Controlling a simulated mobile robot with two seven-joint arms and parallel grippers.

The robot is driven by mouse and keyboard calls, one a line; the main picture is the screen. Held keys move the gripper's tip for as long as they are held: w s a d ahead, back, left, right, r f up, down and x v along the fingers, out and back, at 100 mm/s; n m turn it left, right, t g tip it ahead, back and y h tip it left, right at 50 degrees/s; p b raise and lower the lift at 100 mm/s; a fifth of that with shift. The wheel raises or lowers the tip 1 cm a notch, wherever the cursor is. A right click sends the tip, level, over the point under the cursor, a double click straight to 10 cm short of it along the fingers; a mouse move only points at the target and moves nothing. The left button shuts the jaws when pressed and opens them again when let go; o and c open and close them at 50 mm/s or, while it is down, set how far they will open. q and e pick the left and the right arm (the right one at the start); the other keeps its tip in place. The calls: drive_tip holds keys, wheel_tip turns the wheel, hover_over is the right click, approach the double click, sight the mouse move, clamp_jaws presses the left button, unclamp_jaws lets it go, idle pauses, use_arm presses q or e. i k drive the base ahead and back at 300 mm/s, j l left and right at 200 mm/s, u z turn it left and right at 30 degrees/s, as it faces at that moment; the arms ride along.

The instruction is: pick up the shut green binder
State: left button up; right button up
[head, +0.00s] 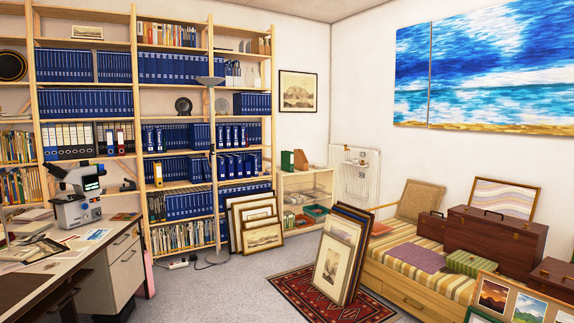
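A green binder (287,161) stands upright on top of the low pale shelf unit (306,185) against the back wall, left of a brown wooden holder (301,160). It looks shut, but it is small and far off. Neither of my grippers shows in the head view.
Framed prints lean on the floor (258,228), and more stand on a red patterned rug (290,285) before the shelf unit. A desk (125,262) with a microscope (75,197) is at left. A daybed (405,290) with cases is at right. Grey carpet (215,290) between is clear.

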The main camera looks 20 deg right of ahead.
sight(287, 157)
drive_tip(key=i+l+z, duration=0.2)
drive_tip(key=i, duration=0.25)
drive_tip(key=i+l, duration=0.2)
drive_tip(key=i, duration=0.25)
drive_tip(key=i+l, duration=0.2)
drive_tip(key=i, duration=0.3)
drive_tip(key=i+l, duration=0.2)
drive_tip(key=i, duration=0.25)
drive_tip(key=i+j+z, duration=0.1)
drive_tip(key=i, duration=0.7)
drive_tip(key=i+j+z, duration=0.1)
drive_tip(key=i, duration=0.7)
drive_tip(key=i+z, duration=0.15)
drive_tip(key=i, duration=1.45)
drive_tip(key=i+j+u, duration=0.1)
drive_tip(key=i+u, duration=0.15)
drive_tip(key=i, duration=0.5)
drive_tip(key=i+u, duration=0.3)
drive_tip(key=i, duration=0.5)
drive_tip(key=i+l+z, duration=0.2)
drive_tip(key=i+z, duration=0.15)
drive_tip(key=i, duration=0.35)
drive_tip(key=i+z, duration=0.4)
drive_tip(key=i, duration=0.3)
drive_tip(key=i+l+u, duration=0.6)
drive_tip(key=i+l, duration=0.25)
drive_tip(key=i+l+u, duration=0.3)
drive_tip(key=l, duration=0.35)
